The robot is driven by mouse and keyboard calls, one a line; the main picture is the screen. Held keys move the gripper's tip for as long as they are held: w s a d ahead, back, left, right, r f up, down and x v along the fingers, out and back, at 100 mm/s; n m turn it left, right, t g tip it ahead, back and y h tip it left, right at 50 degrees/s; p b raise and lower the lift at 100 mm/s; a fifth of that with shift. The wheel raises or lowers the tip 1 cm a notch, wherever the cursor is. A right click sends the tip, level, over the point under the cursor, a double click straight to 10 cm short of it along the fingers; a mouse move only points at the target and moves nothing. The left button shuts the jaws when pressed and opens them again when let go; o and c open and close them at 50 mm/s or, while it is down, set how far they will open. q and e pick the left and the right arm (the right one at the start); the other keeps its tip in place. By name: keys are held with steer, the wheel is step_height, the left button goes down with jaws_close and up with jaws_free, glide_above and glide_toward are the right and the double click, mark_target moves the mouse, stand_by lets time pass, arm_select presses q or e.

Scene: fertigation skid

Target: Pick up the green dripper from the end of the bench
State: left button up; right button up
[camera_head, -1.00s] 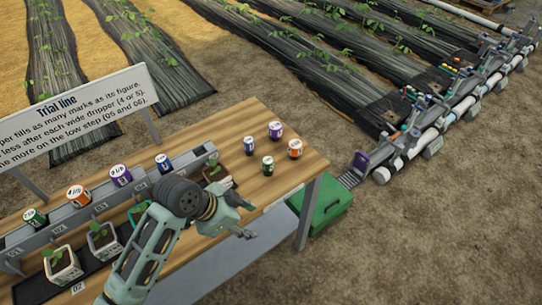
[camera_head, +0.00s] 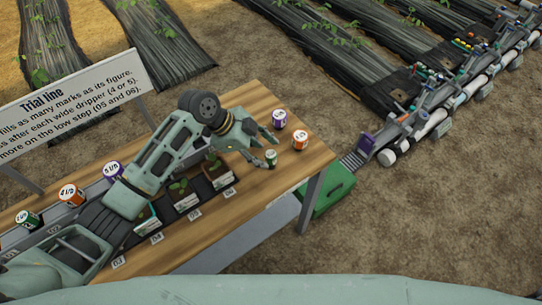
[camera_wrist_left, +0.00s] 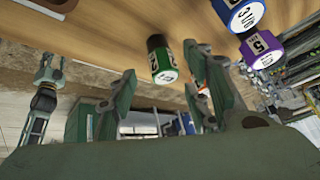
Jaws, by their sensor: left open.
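The green dripper (camera_head: 271,158), a small upright cylinder with a white and green band, stands on the wooden bench (camera_head: 285,180) near its right end. My left gripper (camera_head: 262,142) is open just above and beside it, reaching in from the left. In the left wrist view, the green dripper (camera_wrist_left: 163,62) appears beyond and between the two spread fingers (camera_wrist_left: 172,95), with no visible contact. A grey jointed shape (camera_wrist_left: 45,85) at the left of that view may be my right arm; its jaws are unclear.
A purple dripper (camera_head: 279,118) and an orange dripper (camera_head: 300,140) stand close by. A blue dripper (camera_wrist_left: 240,14) shows in the wrist view; my gripper hides it in the head view. Potted seedlings (camera_head: 183,195) and a rail of drippers lie left. A green crate (camera_head: 327,190) sits below the bench end.

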mark_target(267, 155)
arm_select(q)
steer(key=x, duration=0.2)
steer(key=shift+d+f, duration=0.2)
steer(key=shift+d, duration=0.05)
steer(key=shift+d+f, duration=0.15)
steer(key=shift+f, duration=0.15)
steer(key=shift+w, duration=0.1)
steer(key=c, duration=1)
arm_select(e)
steer(key=shift+w+d+r, duration=0.15)
steer(key=shift+w+r, duration=0.35)
steer(key=shift+w, duration=0.25)
